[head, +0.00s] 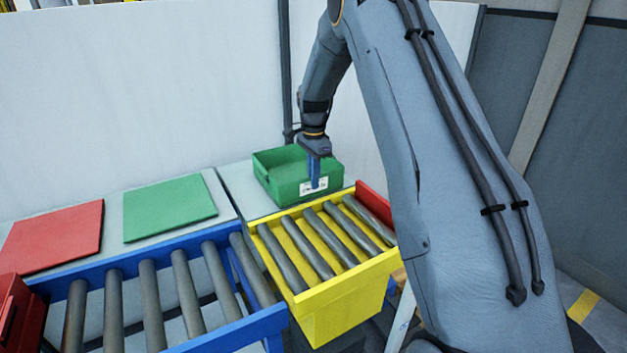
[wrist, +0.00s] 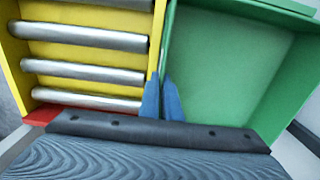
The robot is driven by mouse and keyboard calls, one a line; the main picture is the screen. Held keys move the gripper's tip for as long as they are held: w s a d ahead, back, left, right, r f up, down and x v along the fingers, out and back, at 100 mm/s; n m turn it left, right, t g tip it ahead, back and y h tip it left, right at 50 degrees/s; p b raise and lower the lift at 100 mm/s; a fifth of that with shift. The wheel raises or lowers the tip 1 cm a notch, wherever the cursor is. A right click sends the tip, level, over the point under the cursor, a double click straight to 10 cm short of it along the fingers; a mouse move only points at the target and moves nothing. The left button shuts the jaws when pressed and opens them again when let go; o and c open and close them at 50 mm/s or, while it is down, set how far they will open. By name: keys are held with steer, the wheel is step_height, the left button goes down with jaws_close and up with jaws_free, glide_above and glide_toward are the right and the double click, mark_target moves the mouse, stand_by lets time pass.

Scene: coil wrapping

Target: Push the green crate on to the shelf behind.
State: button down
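The green crate (head: 272,182) is open-topped and looks empty, with a white label on its front wall. It sits upright on the grey shelf (head: 234,186), just behind the yellow roller section (head: 345,292). My gripper (head: 315,186) points down at the crate's front side, its blue fingers in front of the label. In the wrist view the fingers (wrist: 161,82) are close together at the line between the yellow frame (wrist: 158,30) and the crate (wrist: 225,60).
A green panel (head: 170,207) and a red panel (head: 52,238) lie on the surface to the left. A blue roller conveyor (head: 225,338) runs in front of them. A red crate (head: 15,315) stands at the left edge. A white wall (head: 140,90) rises behind.

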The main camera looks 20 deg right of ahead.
steer(key=shift+w+a+b, duration=0.15)
steer(key=shift+w+b, duration=0.2)
steer(key=shift+w, duration=0.3)
steer(key=shift+w+a+b, duration=0.15)
steer(key=shift+w+b, duration=0.2)
steer(key=shift+w, duration=0.3)
steer(key=c, duration=2.4)
jaws_free()
steer(key=shift+w, duration=0.15)
steer(key=o, duration=0.5)
step_height(320, 180, up, 8)
steer(key=b, duration=0.1)
steer(key=shift+f, duration=0.1)
steer(key=shift+s, duration=0.2)
